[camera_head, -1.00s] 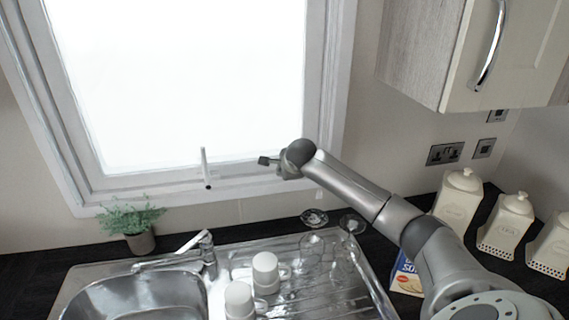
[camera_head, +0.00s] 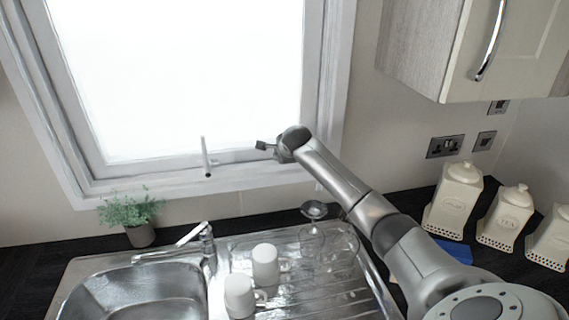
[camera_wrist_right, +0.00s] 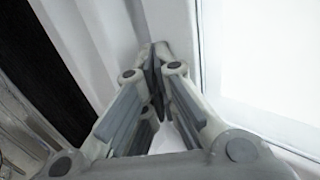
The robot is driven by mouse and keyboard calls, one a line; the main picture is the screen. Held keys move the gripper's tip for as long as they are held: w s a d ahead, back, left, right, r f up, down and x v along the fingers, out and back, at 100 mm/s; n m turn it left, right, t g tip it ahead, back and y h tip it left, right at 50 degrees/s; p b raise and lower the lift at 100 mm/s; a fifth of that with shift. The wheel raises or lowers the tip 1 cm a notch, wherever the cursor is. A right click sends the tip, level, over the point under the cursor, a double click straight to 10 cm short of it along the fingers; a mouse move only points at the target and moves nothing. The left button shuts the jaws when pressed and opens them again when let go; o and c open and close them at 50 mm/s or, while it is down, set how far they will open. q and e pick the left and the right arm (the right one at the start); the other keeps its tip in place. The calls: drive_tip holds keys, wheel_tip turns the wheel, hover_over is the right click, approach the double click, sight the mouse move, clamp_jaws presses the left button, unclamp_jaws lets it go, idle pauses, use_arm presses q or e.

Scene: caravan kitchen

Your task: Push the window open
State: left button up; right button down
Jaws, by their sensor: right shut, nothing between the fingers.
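The window (camera_head: 185,75) is a bright pane in a white frame above the sink. A thin white window handle (camera_head: 205,157) stands upright at the middle of its lower edge. My right gripper (camera_head: 262,146) is shut and empty, to the right of the handle and in front of the lower right part of the frame. In the right wrist view my right gripper (camera_wrist_right: 155,62) has its fingertips together, close to the white window frame (camera_wrist_right: 182,30). I cannot tell whether they touch it. The handle does not show in that view. My left gripper is not in view.
A potted plant (camera_head: 132,217) stands below the window's left corner. The sink (camera_head: 130,295) with a tap (camera_head: 205,240) and two white cups (camera_head: 265,265) lies below. Glasses (camera_head: 313,212) stand under my right arm. White canisters (camera_head: 456,200) and a cupboard (camera_head: 440,50) are at right.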

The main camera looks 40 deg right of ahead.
drive_tip(key=shift+w+d+f, duration=0.2)
drive_tip(key=shift+w+f, duration=0.05)
drive_tip(key=shift+w, duration=0.2)
drive_tip(key=v, duration=1.2)
drive_tip(key=shift+f, duration=0.1)
